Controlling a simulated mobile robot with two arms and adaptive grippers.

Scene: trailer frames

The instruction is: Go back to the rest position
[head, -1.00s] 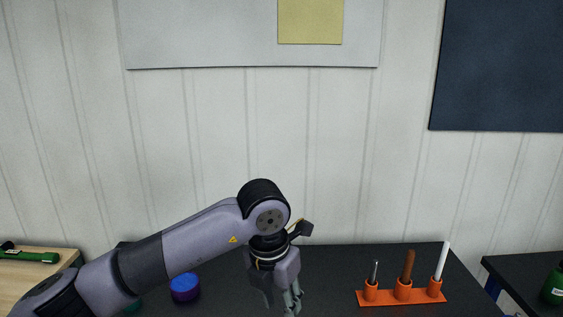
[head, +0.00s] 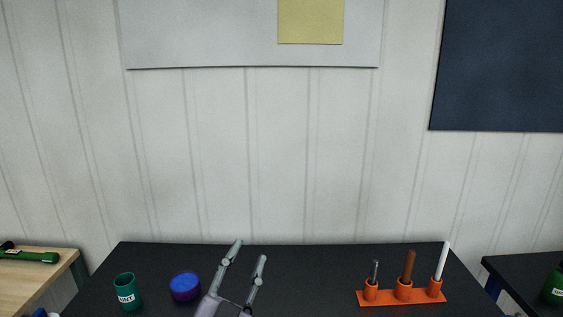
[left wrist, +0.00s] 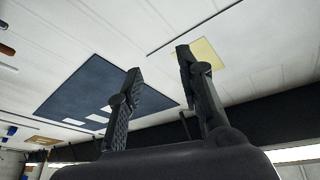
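My left gripper (head: 249,250) shows at the bottom middle of the head view, in front of the dark table. Its two fingers point up and away and stand apart with nothing between them. In the left wrist view the same gripper (left wrist: 158,62) is open and empty, with the wall behind the fingers. The left arm itself is out of the head view below the gripper. My right gripper is in neither view.
The dark table (head: 325,270) holds a green cup (head: 126,292), a blue-purple round thing (head: 185,287) and an orange rack (head: 404,297) with several upright tools. A wooden table (head: 35,280) with a green tool stands left. Another dark table (head: 515,272) with a green item stands right.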

